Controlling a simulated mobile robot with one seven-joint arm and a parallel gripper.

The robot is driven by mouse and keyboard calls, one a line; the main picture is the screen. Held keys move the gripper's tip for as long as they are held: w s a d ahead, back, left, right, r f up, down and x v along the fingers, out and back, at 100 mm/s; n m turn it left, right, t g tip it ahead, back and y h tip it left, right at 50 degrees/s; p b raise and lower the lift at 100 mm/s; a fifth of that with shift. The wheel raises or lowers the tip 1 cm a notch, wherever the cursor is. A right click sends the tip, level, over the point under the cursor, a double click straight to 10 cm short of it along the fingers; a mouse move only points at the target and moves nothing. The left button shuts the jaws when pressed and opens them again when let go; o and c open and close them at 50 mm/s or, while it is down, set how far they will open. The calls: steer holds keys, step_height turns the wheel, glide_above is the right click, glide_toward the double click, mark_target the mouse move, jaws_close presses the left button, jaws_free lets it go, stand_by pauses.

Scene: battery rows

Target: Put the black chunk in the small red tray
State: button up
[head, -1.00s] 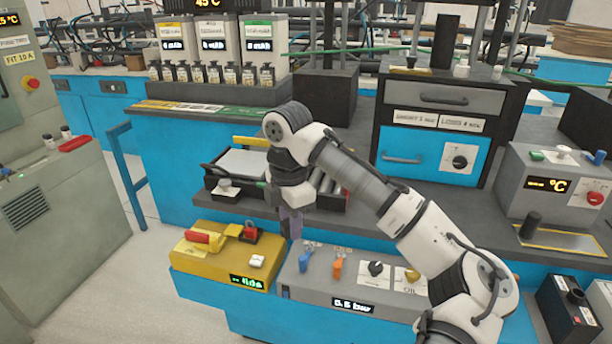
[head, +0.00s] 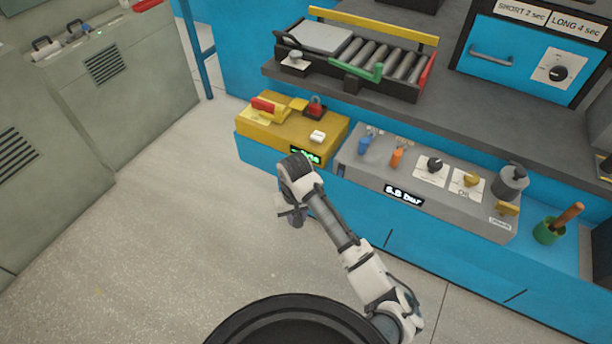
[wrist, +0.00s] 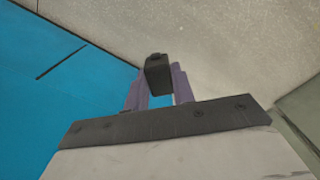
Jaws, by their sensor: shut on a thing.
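My gripper (head: 295,217) hangs low in the head view, in front of the blue bench and above the pale floor. In the wrist view, its two purple fingers (wrist: 158,88) are shut on the black chunk (wrist: 158,74), a small dark block. The chunk cannot be made out clearly in the head view. A small red item (head: 147,5), which may be the small red tray, lies on the grey-green cabinet at the top left, cut by the picture's edge. My gripper is well to the right of it and nearer to me.
The grey-green cabinet (head: 135,75) stands at left, with open floor (head: 160,210) between it and the bench. A yellow box (head: 290,130) and a grey control panel (head: 430,180) jut from the bench beside my arm. A roller tray (head: 350,60) sits behind.

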steer(key=f, duration=0.1)
steer(key=a+f+m, duration=0.1)
steer(key=f, duration=0.1)
steer(key=a+f+m, duration=0.1)
steer(key=shift+f, duration=0.35)
steer(key=shift+w, duration=0.15)
